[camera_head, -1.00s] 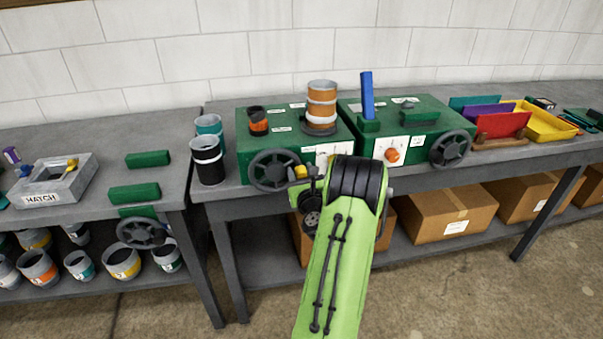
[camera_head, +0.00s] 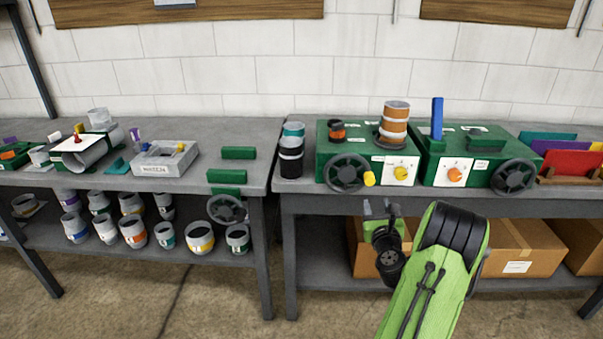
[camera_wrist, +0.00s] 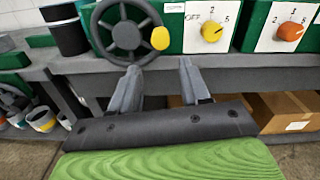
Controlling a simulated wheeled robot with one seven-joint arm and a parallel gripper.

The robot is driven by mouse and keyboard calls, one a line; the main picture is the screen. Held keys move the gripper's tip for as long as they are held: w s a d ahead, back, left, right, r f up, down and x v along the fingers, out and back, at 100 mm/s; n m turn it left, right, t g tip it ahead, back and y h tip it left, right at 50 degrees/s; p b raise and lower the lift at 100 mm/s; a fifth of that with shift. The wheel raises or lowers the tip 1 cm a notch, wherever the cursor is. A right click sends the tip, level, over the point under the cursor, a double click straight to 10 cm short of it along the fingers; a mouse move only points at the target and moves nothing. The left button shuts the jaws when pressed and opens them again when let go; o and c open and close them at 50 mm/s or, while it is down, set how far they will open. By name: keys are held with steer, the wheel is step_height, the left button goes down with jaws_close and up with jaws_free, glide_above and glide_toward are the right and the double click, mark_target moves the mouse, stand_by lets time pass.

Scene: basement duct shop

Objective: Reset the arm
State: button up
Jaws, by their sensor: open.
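My gripper (camera_head: 378,208) is at the end of my green arm, in front of the right bench's edge and below its top. In the wrist view my gripper (camera_wrist: 158,80) shows two grey fingers spread apart with nothing between them. Beyond the fingers is a green machine (camera_head: 328,150) with a dark handwheel (camera_head: 345,173) that has a yellow knob (camera_head: 369,179). A yellow dial (camera_head: 401,173) sits on its front panel. The fingers appear apart from the wheel.
A second green machine (camera_head: 452,162) has an orange dial (camera_head: 456,174) and a blue upright bar (camera_head: 437,117). Cardboard boxes (camera_head: 520,247) stand on the lower shelf. The left bench (camera_head: 95,186) carries a grey HATCH box (camera_head: 165,160). Open floor lies in front.

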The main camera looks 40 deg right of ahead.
steer(key=w+a+r+n+t+y+p, duration=0.1)
steer(key=w+a+r+n+y, duration=0.35)
steer(key=a+n, duration=0.2)
steer(key=w+a+r+n+t+y+p, duration=0.1)
steer(key=w+a+r+n+t+y, duration=0.15)
steer(key=w+a+n, duration=0.45)
steer(key=w+a+r+n+g+y+p, duration=0.1)
steer(key=a+r+n+g+y+p, duration=0.25)
steer(key=a+n, duration=0.85)
steer(key=s+a+r+n+g+y+p, duration=0.1)
steer(key=s+a+r+n+g+y, duration=0.1)
steer(key=s+a+n, duration=0.5)
steer(key=s+a+r+n+g+y, duration=0.1)
steer(key=s+a+r+n+g, duration=0.2)
steer(key=a, duration=0.8)
steer(key=s+a+n+g+p, duration=0.2)
steer(key=s+n, duration=0.6)
steer(key=s, duration=0.8)
steer(key=shift+a+r+h, duration=0.25)
steer(key=shift+r+h, duration=0.1)
steer(key=shift+s, duration=0.1)
